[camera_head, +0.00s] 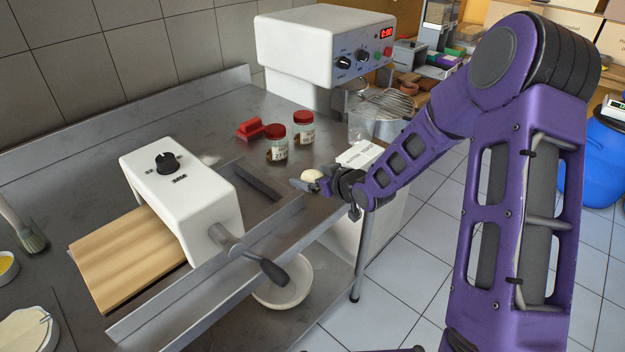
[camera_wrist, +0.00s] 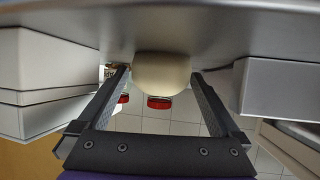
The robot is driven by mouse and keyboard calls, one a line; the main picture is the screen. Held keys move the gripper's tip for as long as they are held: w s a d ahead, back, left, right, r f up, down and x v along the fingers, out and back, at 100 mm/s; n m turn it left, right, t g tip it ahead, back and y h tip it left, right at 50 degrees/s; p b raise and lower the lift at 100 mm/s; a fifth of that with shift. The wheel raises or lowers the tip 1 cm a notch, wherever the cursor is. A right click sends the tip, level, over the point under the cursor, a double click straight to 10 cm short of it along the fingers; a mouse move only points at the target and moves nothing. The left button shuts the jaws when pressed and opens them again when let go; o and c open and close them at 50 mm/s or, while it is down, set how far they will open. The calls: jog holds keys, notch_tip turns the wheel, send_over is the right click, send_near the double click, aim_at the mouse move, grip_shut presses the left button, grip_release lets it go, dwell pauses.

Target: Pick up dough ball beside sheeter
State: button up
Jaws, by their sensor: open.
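The pale cream dough ball (camera_head: 312,176) sits on the steel bench to the right of the white sheeter (camera_head: 185,195), near the bench's front edge. My gripper (camera_head: 310,185) is at the ball, reaching in from the right. In the wrist view the dough ball (camera_wrist: 162,72) lies between the ends of the two fingers of my gripper (camera_wrist: 160,76). A small gap shows on each side of the ball, so the fingers are open around it. Part of the ball is hidden behind a finger in the head view.
Two red-lidded jars (camera_head: 276,145) and a red object (camera_head: 250,129) stand behind the ball. A white mixer (camera_head: 325,45) is at the back. The sheeter's crank handle (camera_head: 268,268) juts over the front edge. A bowl (camera_head: 285,285) sits on the lower shelf.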

jog(key=c, duration=1.3)
